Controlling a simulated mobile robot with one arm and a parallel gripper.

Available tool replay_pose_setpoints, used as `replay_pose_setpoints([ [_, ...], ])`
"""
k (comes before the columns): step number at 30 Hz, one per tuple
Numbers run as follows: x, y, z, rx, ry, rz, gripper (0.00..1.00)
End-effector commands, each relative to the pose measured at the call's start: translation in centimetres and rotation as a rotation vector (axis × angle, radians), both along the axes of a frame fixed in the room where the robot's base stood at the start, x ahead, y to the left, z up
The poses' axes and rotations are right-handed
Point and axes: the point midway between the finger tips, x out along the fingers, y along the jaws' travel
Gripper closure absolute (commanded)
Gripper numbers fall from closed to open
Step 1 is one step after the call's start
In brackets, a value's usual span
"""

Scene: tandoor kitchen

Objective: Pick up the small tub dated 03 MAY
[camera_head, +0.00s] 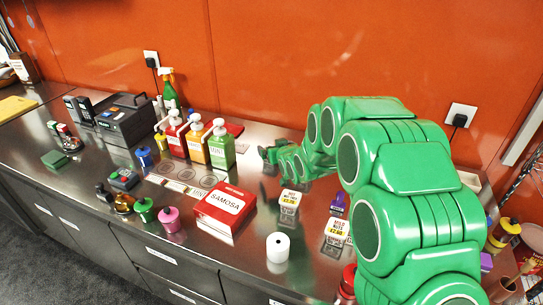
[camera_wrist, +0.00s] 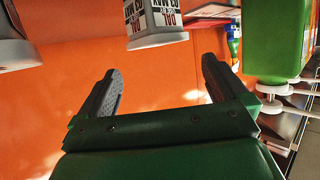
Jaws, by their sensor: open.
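In the wrist view, which is upside down, a small tub (camera_wrist: 157,41) with a grey lid shows at the top edge. Its inverted label reads DAL and 03 MAY, and part of it is cut off by the frame. My gripper (camera_wrist: 160,66) is open and empty, its two grey fingers apart. The tub lies ahead of the fingers, apart from them, not between them. A second similar tub (camera_wrist: 15,52) is at the upper left, its label mostly cut off. In the head view my gripper (camera_head: 264,154) is over the back of the counter; I cannot make out the tubs there.
A green pump bottle (camera_wrist: 272,45) stands close to the gripper's side; in the head view it ends a row of pump bottles (camera_head: 221,151). A red SAMOSA box (camera_head: 224,208), a white roll (camera_head: 278,248) and small price cards (camera_head: 289,199) stand nearer. The orange wall (camera_head: 290,50) is behind.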

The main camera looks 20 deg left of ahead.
Motion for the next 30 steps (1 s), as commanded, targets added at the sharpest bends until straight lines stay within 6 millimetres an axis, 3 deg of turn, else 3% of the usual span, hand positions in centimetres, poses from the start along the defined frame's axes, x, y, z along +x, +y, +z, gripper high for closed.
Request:
replay_pose_setpoints([
  [6,-0.1,-0.1,-3.1,-0.004,0.008,-0.001,0.00],
  [15,1.9,1.6,-3.8,-0.001,0.002,0.000,0.00],
  [23,2.1,1.8,-3.8,-0.001,0.002,0.000,0.00],
  [30,2.1,1.8,-3.8,-0.001,0.002,0.000,0.34],
])
